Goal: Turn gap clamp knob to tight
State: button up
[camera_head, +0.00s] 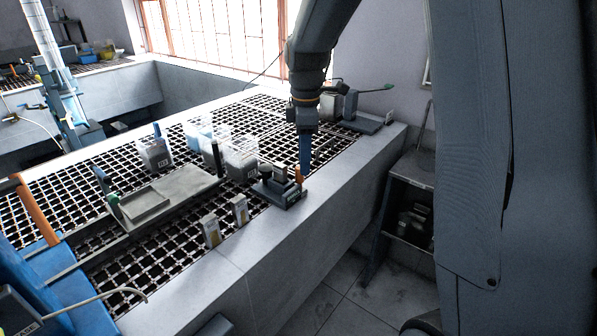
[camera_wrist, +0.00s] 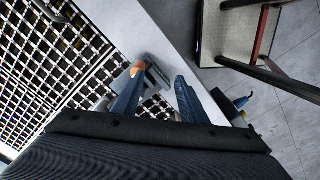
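A dark grey clamp-like device (camera_head: 277,192) sits on the near edge of the grating, by the pale ledge. A small upright orange part (camera_head: 298,174), which looks like its knob, stands at its right end. My gripper (camera_head: 304,166) points down close above this orange part. In the wrist view my gripper (camera_wrist: 158,78) has its two blue fingers apart. The orange part (camera_wrist: 137,69) shows at the left fingertip, with the grey device (camera_wrist: 157,76) beyond and between the fingers. I cannot tell whether the finger touches it. The knob's setting is not readable.
Clear containers (camera_head: 241,158) and a grey tray (camera_head: 147,204) stand on the grating left of the device. Two small boxes (camera_head: 240,209) stand near the front edge. A grey unit (camera_head: 360,122) is behind. The pale ledge (camera_head: 330,195) is mostly bare. A low stand (camera_head: 411,170) is at right.

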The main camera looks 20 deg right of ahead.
aim_at(300, 178)
jog(key=w+n, duration=0.2)
jog(key=w, duration=0.1)
jog(key=w+n, duration=0.1)
jog(key=n, duration=0.1)
jog(key=shift+w+r, duration=0.25)
jog(key=shift+r, duration=0.15)
jog(key=shift+f+p, duration=0.9)
jog(key=shift+f, duration=2.9)
grip_shut()
